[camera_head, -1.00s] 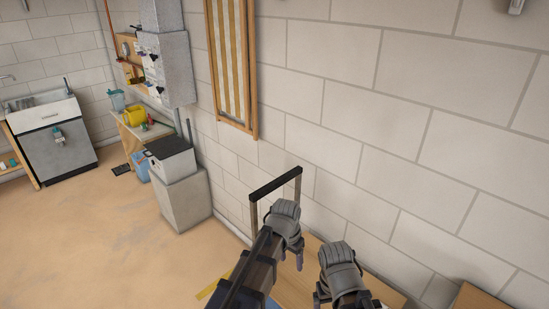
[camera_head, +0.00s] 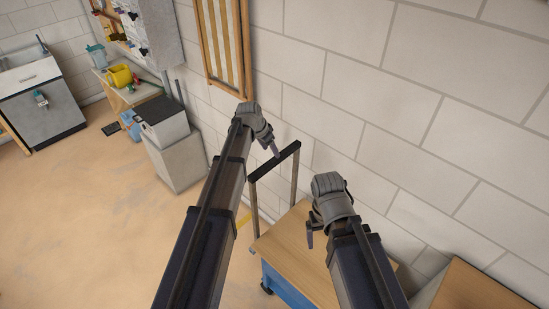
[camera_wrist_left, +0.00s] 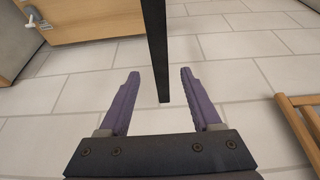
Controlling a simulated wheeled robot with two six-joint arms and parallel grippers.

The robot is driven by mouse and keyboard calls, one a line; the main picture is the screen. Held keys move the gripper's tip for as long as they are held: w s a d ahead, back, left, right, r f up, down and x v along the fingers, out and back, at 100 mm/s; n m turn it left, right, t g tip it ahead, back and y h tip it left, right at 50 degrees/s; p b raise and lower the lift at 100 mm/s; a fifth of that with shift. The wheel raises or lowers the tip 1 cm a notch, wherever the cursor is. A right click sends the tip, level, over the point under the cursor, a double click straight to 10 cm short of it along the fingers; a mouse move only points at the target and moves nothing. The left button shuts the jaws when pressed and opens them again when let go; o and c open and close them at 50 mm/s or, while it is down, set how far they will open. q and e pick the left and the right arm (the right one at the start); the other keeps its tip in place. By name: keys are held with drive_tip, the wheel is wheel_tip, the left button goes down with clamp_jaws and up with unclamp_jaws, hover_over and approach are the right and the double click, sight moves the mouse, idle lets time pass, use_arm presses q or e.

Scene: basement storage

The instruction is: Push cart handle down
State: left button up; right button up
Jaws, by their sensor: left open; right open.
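The cart (camera_head: 292,248) has a wooden top and a blue side. Its upright handle (camera_head: 274,161) is a black crossbar on two posts at the cart's left end. My left gripper (camera_head: 274,148) is open just above the crossbar in the head view. In the left wrist view the dark crossbar (camera_wrist_left: 157,55) reaches between the two spread purple fingers (camera_wrist_left: 156,88), with gaps on both sides; contact is not visible. My right gripper (camera_head: 311,236) hangs above the wooden top, to the right of the handle; its fingers are partly hidden.
A block wall (camera_head: 345,100) runs close behind the cart, with a wooden rack (camera_head: 222,45) on it. A grey cabinet (camera_head: 178,158) with a box on top stands to the left. Another wooden surface (camera_head: 475,290) lies at lower right. The left floor is open.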

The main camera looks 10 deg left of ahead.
sight(275, 158)
use_arm(q)
drive_tip(key=b+x, duration=0.6)
drive_tip(key=x, duration=0.1)
drive_tip(key=shift+c, duration=0.2)
clamp_jaws()
idle(0.4)
idle(0.8)
